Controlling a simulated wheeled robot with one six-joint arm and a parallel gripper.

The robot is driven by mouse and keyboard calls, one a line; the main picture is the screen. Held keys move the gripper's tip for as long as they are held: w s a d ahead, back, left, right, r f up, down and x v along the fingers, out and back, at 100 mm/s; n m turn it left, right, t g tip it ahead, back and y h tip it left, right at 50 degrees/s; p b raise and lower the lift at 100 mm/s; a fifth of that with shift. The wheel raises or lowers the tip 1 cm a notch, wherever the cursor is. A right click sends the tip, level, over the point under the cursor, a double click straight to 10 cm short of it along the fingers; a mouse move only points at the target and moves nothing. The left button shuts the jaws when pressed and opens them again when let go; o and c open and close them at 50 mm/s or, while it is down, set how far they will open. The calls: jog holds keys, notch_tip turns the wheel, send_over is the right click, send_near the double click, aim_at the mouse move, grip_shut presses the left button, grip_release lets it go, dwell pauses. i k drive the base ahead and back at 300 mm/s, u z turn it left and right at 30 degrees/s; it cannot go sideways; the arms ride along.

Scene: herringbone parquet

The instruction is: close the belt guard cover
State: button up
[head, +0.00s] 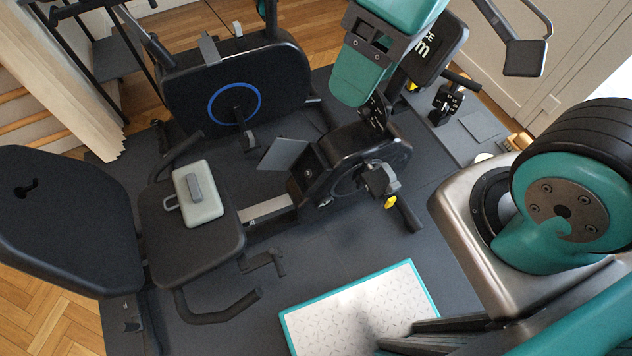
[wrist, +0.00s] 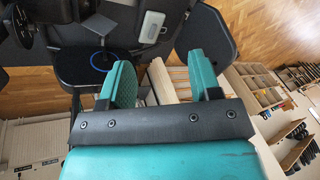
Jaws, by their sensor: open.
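The belt guard cover (head: 283,153) appears to be the flat dark grey panel in the head view. It stands out open at a slant from the left side of the black drive housing (head: 350,165) of the recumbent bike. My gripper (head: 357,78) hangs at the top centre of the head view, up and right of the panel and apart from it. In the wrist view its two teal fingers (wrist: 162,82) are spread with nothing between them. I cannot surely pick out the cover in the wrist view.
A pale grey-green case (head: 198,195) lies on the bike's seat (head: 160,235). Another machine with a blue ring (head: 235,104) stands behind. A console (head: 436,48) is close to my gripper. A teal-edged white mat (head: 345,310) lies in front on the dark floor matting.

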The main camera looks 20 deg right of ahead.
aim_at(282, 153)
jog(key=z, duration=1.2)
jog(key=k, duration=0.4)
jog(key=u, duration=1.35)
jog(key=i, duration=1)
